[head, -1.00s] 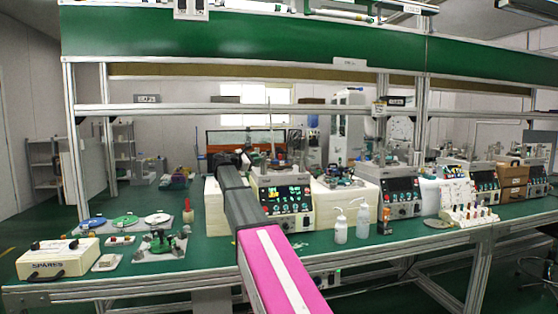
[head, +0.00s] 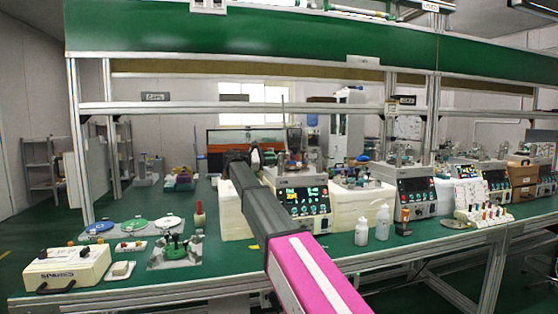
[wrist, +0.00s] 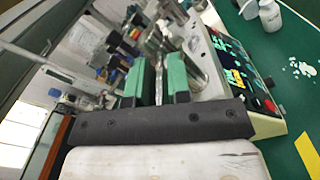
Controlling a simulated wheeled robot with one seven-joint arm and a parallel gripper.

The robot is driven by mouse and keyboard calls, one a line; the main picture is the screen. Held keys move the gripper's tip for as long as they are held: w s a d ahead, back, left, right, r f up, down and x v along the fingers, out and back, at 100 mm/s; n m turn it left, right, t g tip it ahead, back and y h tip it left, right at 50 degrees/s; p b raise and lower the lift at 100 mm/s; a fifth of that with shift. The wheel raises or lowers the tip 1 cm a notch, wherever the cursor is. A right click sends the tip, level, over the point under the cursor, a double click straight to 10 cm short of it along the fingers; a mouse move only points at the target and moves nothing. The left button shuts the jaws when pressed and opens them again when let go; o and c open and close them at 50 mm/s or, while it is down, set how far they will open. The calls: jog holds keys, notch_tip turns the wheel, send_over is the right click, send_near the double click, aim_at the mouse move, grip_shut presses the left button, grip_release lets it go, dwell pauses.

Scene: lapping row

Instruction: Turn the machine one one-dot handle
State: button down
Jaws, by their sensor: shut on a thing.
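Machine one (head: 304,208) stands on the green bench just right of my arm in the head view, its dark panel lit with colored displays. The panel also shows at the right of the wrist view (wrist: 236,68). My gripper (wrist: 156,86) has two green-padded fingers, shut on a slim silvery handle (wrist: 159,72) that runs between them at the machine's top. Dots on the handle cannot be made out. In the head view my arm hides most of the gripper and the handle.
Two white bottles (head: 382,222) stand on the bench right of machine one. More machines (head: 415,190) line the row to the right. A SPARES box (head: 68,268) and colored discs (head: 132,224) lie at the left. An overhead frame (head: 250,108) spans the bench.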

dwell(0.5)
jog(key=c, duration=1.1)
grip_release()
jog(key=a, duration=0.3)
jog(key=s+a, duration=0.1)
jog(key=a, duration=0.6)
jog(key=shift+s+a, duration=0.3)
jog(key=shift+a, duration=0.05)
